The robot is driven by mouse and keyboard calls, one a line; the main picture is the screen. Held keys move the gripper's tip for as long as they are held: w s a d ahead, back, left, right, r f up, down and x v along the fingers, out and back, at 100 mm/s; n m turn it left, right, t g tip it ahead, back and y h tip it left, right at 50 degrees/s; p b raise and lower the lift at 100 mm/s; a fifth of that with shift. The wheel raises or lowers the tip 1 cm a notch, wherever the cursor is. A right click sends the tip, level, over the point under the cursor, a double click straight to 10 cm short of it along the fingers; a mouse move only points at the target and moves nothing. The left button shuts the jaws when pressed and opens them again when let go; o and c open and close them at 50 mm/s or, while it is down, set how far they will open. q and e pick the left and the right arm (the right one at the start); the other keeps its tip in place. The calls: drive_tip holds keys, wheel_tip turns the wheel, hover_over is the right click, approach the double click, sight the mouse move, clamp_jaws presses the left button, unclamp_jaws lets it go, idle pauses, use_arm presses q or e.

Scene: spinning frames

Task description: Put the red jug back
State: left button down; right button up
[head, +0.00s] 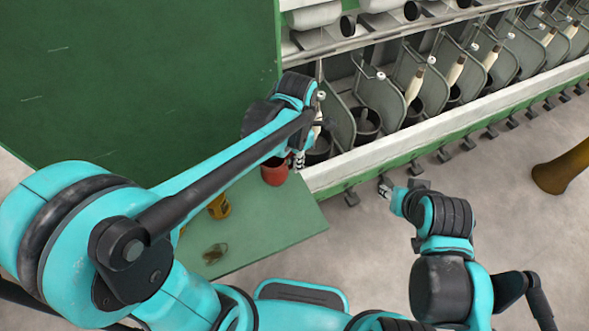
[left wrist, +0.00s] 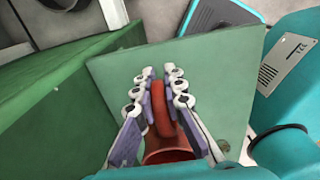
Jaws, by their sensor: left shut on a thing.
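The red jug (head: 275,173) is at the far end of the green table, near the spinning frame; my left arm partly covers it. My left gripper (head: 299,160) is at its right side. In the left wrist view, the fingers of my left gripper (left wrist: 159,88) are shut on the curved handle of the red jug (left wrist: 168,153). I cannot tell whether the jug touches the table. My right gripper (head: 385,190) is small in view, over the floor by the frame, with no thing visible in it; its jaw opening is unclear.
The green table (head: 265,232) also bears a yellow container (head: 219,207) and a small brownish thing (head: 214,253). The spinning frame (head: 400,145) runs along the back, with a large green panel (head: 130,80) at left. A brownish-yellow object (head: 563,172) stands on the floor at right.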

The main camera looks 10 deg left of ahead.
use_arm(q)
drive_tip(key=shift+w+a+f, duration=0.25)
drive_tip(key=shift+f, duration=0.1)
drive_tip(key=shift+f+b, duration=0.6)
drive_tip(key=shift+f, duration=1.25)
drive_tip(key=shift+f, duration=0.15)
drive_tip(key=c, duration=1.6)
unclamp_jaws()
